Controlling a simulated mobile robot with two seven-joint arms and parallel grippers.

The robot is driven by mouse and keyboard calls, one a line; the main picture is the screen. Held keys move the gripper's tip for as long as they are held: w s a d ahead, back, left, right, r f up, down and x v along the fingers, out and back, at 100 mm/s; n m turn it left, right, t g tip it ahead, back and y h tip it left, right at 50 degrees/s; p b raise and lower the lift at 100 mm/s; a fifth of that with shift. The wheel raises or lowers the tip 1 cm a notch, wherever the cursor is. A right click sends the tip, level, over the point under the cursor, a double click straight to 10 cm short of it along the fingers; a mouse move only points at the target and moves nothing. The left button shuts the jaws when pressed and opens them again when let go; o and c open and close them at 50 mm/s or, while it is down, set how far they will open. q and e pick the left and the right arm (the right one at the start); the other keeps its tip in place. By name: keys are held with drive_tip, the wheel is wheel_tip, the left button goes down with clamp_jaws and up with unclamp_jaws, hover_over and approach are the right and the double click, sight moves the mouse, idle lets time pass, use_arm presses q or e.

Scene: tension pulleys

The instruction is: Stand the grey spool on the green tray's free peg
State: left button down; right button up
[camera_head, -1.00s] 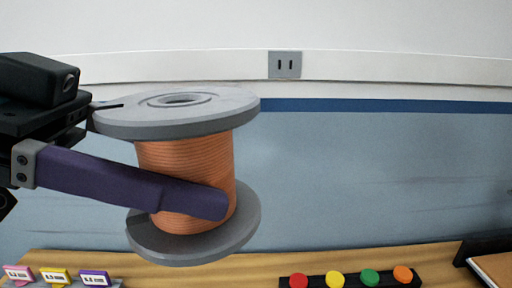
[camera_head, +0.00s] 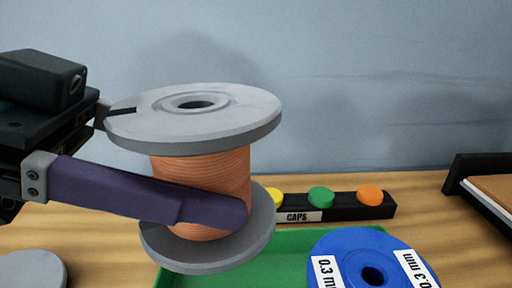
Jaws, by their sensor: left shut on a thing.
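The grey spool (camera_head: 196,118), wound with copper-orange wire, is held up close to the camera, slightly tilted, with its top hole showing. My left gripper (camera_head: 225,208) is shut on its wound middle, between the two grey flanges. One purple finger crosses the front of the winding; the other is hidden behind the spool. The green tray (camera_head: 270,262) lies below and beyond it, partly covered by the spool. A blue spool (camera_head: 340,248) with 0.3 mm labels is at the tray's right part. No free peg shows. My right gripper is not in view.
A black rack marked CAPS (camera_head: 345,210) with coloured caps stands behind the tray. A dark-edged tray or box (camera_head: 480,185) is at the right edge. A grey round thing (camera_head: 32,270) is at the lower left. Wooden table is bare between rack and box.

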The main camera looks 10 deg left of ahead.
use_arm(q)
drive_tip(key=shift+w+f, duration=0.1)
drive_tip(key=shift+f, duration=0.1)
drive_tip(key=shift+f+b, duration=2.95)
drive_tip(key=shift+f, duration=0.45)
drive_tip(key=shift+f+b, duration=0.2)
drive_tip(key=shift+b, duration=0.1)
drive_tip(key=shift+f, duration=0.1)
drive_tip(key=shift+f+b, duration=1.4)
drive_tip(key=shift+f, duration=0.15)
drive_tip(key=shift+f+b, duration=1.35)
drive_tip(key=shift+b, duration=0.1)
drive_tip(key=shift+f, duration=0.2)
